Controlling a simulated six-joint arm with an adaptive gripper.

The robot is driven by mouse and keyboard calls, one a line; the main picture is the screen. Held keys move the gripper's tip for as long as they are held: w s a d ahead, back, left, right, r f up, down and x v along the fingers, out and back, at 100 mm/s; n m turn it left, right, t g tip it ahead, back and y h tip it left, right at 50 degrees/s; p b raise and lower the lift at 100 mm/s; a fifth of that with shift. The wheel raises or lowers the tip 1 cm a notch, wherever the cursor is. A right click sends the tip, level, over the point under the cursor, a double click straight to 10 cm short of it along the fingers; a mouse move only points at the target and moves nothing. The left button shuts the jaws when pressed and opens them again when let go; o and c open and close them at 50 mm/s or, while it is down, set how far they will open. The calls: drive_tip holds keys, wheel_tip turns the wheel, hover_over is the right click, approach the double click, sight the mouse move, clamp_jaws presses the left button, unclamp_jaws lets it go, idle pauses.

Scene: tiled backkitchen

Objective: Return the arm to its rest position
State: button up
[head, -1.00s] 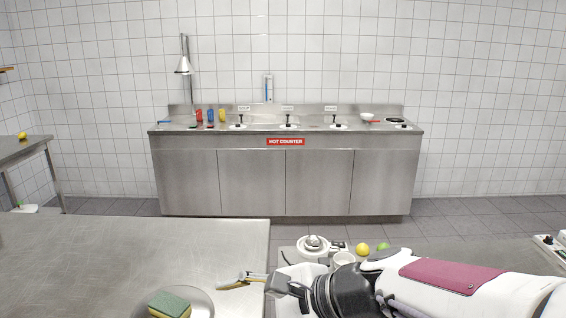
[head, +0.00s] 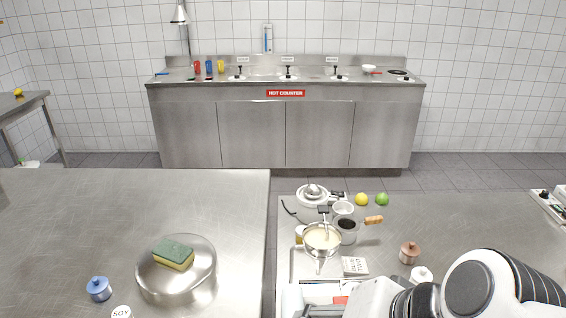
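My gripper (head: 322,311) is at the bottom edge of the head view, pointing left over the near side of the right-hand counter. Its fingers are partly cut off by the frame edge, so I cannot tell whether they are open or shut. My white arm runs from it to the lower right corner. No held object shows at the visible part of the gripper.
A sponge (head: 174,254) lies on an upturned-looking metal pan (head: 178,284) on the left steel table (head: 80,215), near a blue jar (head: 99,289). A strainer (head: 322,238), dark-filled cup (head: 347,229), juicer (head: 313,193), lemon (head: 361,199) and lime (head: 382,199) crowd the right counter.

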drive_tip(key=s+d+f+n+h, duration=0.2)
drive_tip(key=d+n+h, duration=0.2)
drive_tip(key=d, duration=0.6)
drive_tip(key=shift+s+d+t+h, duration=0.3)
drive_tip(key=shift+s+d, duration=0.05)
drive_tip(key=shift+s, duration=0.05)
